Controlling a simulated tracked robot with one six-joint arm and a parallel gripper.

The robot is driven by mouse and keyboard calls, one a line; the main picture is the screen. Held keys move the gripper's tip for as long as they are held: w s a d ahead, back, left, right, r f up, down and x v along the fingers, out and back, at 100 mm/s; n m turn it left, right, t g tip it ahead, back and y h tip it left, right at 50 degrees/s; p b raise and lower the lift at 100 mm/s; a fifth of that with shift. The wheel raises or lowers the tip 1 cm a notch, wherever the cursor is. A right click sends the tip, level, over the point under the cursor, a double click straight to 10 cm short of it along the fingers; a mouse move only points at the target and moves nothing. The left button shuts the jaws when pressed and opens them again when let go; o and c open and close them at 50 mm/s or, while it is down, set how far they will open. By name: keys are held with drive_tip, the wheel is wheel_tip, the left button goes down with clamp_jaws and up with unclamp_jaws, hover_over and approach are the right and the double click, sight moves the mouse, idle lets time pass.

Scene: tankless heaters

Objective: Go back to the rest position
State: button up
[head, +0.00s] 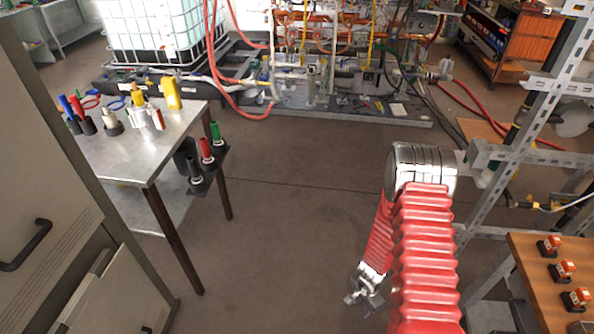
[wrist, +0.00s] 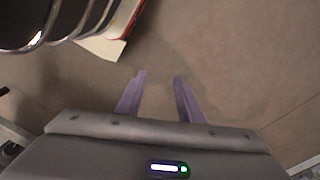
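My arm, sleeved in red, rises at the lower right of the head view and folds down at its silver elbow. My gripper (head: 364,298) hangs low over the brown floor (head: 285,230), left of the arm's red sleeve. In the wrist view, the two purple fingers of my gripper (wrist: 160,82) stand apart with only bare floor between them. It is open and empty.
A metal table (head: 165,150) with tools and bottles stands at left, beside a grey cabinet (head: 45,190). A steel frame (head: 530,110) and a wooden table with red buttons (head: 545,275) are at right. Piping equipment (head: 330,75) stands at the back. The middle floor is clear.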

drive_tip(key=w+a+r+n+y, duration=0.2)
drive_tip(key=a+r+n, duration=0.15)
drive_tip(key=r, duration=0.85)
drive_tip(key=s+a+r+n+t, duration=0.1)
drive_tip(key=s+r+n, duration=0.2)
drive_tip(key=r, duration=1.1)
drive_tip(key=s+a+r+n+t+h, duration=0.1)
drive_tip(key=s+r, duration=0.6)
drive_tip(key=r, duration=0.8)
drive_tip(key=s+a+r+n+t, duration=0.1)
drive_tip(key=s+r+n+t, duration=0.2)
drive_tip(key=r, duration=1.2)
drive_tip(key=shift+s+r+n+h, duration=0.2)
drive_tip(key=shift+s+n+h, duration=0.1)
drive_tip(key=shift+s+n, duration=0.8)
drive_tip(key=shift+c, duration=0.4)
